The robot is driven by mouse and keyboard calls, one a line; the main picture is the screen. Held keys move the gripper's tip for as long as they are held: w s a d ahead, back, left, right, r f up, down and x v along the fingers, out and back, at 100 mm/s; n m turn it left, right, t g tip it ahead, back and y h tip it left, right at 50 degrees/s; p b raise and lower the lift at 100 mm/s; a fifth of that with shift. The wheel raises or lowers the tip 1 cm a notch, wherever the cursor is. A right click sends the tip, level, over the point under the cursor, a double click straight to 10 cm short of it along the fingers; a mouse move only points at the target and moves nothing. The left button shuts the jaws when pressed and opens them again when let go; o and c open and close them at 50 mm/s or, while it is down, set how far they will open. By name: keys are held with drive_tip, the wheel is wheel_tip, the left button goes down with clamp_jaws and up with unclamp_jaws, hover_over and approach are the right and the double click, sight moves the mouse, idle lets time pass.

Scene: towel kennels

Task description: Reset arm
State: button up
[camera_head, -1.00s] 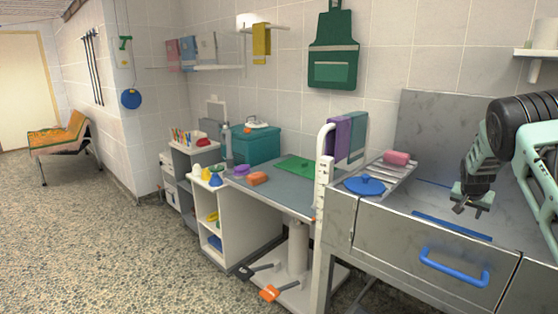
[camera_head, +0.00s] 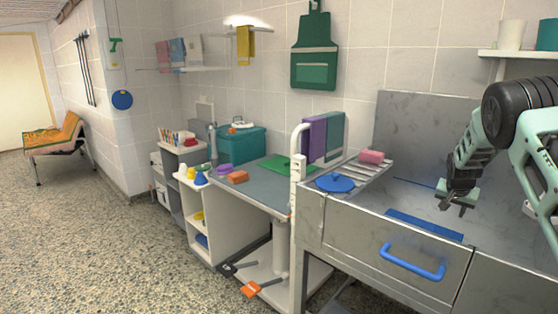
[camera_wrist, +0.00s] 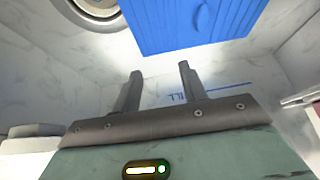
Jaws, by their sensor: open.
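My gripper (camera_head: 457,207) hangs at the right of the head view over the metal tub, fingers pointing down. In the wrist view its two fingers (camera_wrist: 158,92) stand apart with nothing between them. A blue ribbed panel (camera_wrist: 195,22) lies beyond the fingertips in the wrist view, apart from them. In the head view a blue panel (camera_head: 424,223) shows inside the tub, left of my gripper.
The metal tub (camera_head: 345,232) has a blue handle (camera_head: 412,262) on its front. A grooming table (camera_head: 262,190) stands left. A shelf with cups (camera_head: 511,34) hangs upper right.

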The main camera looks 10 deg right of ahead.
drive_tip(key=s+a+r+n+y+p, duration=0.1)
drive_tip(key=a+r+n+y, duration=0.15)
drive_tip(key=a, duration=0.85)
drive_tip(key=s+a+r+n+y+p, duration=0.15)
drive_tip(key=a+r, duration=0.25)
drive_tip(key=a, duration=0.6)
drive_tip(key=s+a+r+n+y+p, duration=0.1)
drive_tip(key=s+a+r, duration=0.1)
drive_tip(key=s+a, duration=0.3)
drive_tip(key=s+a+r+n+g, duration=0.1)
drive_tip(key=s+a+r+n, duration=0.1)
drive_tip(key=a, duration=0.5)
drive_tip(key=s+a+r+n+y+p, duration=0.1)
drive_tip(key=s+a+r, duration=0.25)
drive_tip(key=a, duration=0.35)
drive_tip(key=s+a+r+n+g+p, duration=0.1)
drive_tip(key=s+a+r+n, duration=0.1)
drive_tip(key=s+a, duration=0.45)
drive_tip(key=s+a+r+n+g+p, duration=0.1)
drive_tip(key=s+a+n, duration=0.15)
drive_tip(key=s, duration=0.65)
drive_tip(key=s+a+r+n+g+h+p, duration=0.1)
drive_tip(key=s+n, duration=0.3)
drive_tip(key=s, duration=1.2)
drive_tip(key=shift+s+n+p, duration=0.2)
drive_tip(key=shift+n+p, duration=0.15)
drive_tip(key=shift+p, duration=0.05)
drive_tip(key=shift+r, duration=0.1)
drive_tip(key=shift+c, duration=0.3)
